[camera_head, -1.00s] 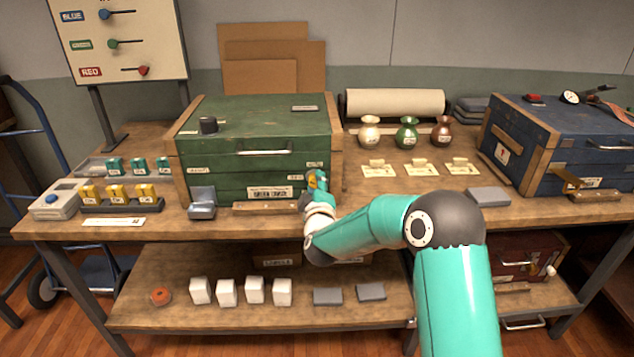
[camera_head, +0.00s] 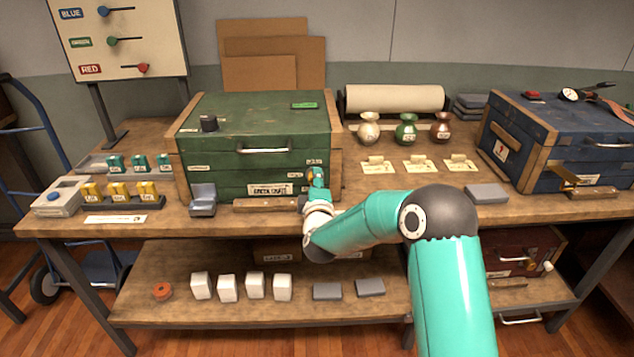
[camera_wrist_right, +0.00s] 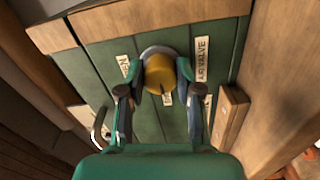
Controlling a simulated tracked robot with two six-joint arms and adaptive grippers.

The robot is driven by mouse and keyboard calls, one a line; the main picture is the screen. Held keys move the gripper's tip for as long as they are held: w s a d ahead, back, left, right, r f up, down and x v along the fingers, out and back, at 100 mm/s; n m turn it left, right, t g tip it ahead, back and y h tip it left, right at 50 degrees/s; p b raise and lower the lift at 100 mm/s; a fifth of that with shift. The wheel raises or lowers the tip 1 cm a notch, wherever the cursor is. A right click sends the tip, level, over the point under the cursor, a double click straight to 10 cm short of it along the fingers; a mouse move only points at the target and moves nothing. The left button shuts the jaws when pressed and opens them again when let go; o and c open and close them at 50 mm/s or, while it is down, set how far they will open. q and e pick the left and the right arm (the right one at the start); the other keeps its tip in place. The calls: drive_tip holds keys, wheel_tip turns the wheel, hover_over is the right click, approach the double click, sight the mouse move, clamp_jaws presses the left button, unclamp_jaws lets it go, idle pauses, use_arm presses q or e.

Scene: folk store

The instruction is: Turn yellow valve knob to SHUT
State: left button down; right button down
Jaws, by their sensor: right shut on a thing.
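The yellow valve knob (camera_wrist_right: 159,72) is on the front of the green crate (camera_head: 225,130), near its right end. In the right wrist view my right gripper (camera_wrist_right: 160,84) is shut on the knob, with a finger on each side. In the head view this gripper (camera_head: 318,178) reaches the crate front and hides the knob. An AIR VALVE label (camera_wrist_right: 201,60) is beside the knob, and another label (camera_wrist_right: 125,68) is on its other side, too small to read. A small plate (camera_head: 304,106) on the crate lid shows green. My left gripper is not in view.
A wooden block (camera_wrist_right: 230,113) is fixed close to the gripper on the crate, and a metal handle (camera_wrist_right: 100,128) is on the other side. Vases (camera_head: 407,128) stand right of the crate. A blue crate (camera_head: 565,140) stands further right.

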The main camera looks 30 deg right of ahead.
drive_tip(key=c, duration=1)
unclamp_jaws()
drive_tip(key=shift+a+f, duration=0.2)
drive_tip(key=shift+f, duration=0.05)
drive_tip(key=shift+o, duration=1.2)
drive_tip(key=shift+d+r, duration=0.1)
drive_tip(key=v, duration=1.2)
